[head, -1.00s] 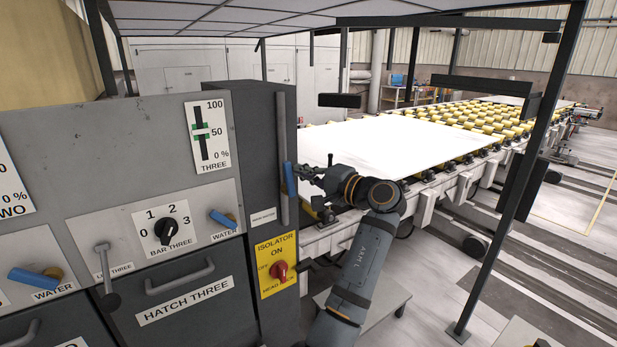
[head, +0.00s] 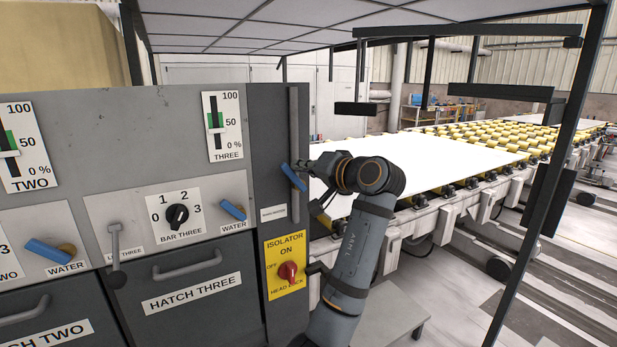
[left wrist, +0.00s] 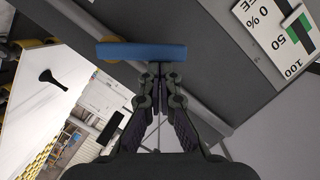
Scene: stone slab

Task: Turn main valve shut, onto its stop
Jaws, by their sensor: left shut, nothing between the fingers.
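The main valve's blue lever (head: 293,177) is on the grey vertical pipe (head: 294,120) at the right end of the cabinet. It slants from upper left down to lower right. In the left wrist view the lever (left wrist: 150,51) lies across the fingertips, with a brass part (left wrist: 106,53) near its left end. My left gripper (head: 309,168) is shut and empty, its tips at the lever; it also shows in the left wrist view (left wrist: 158,72). I cannot tell whether the tips touch it. The stop cannot be made out. My right gripper is out of view.
A yellow isolator plate with a red knob (head: 288,271) is below the valve. Other blue water levers (head: 233,209) sit on the cabinet front (head: 130,130). A roller conveyor with a white slab (head: 430,155) is behind my arm. A dark post (head: 540,200) stands at right.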

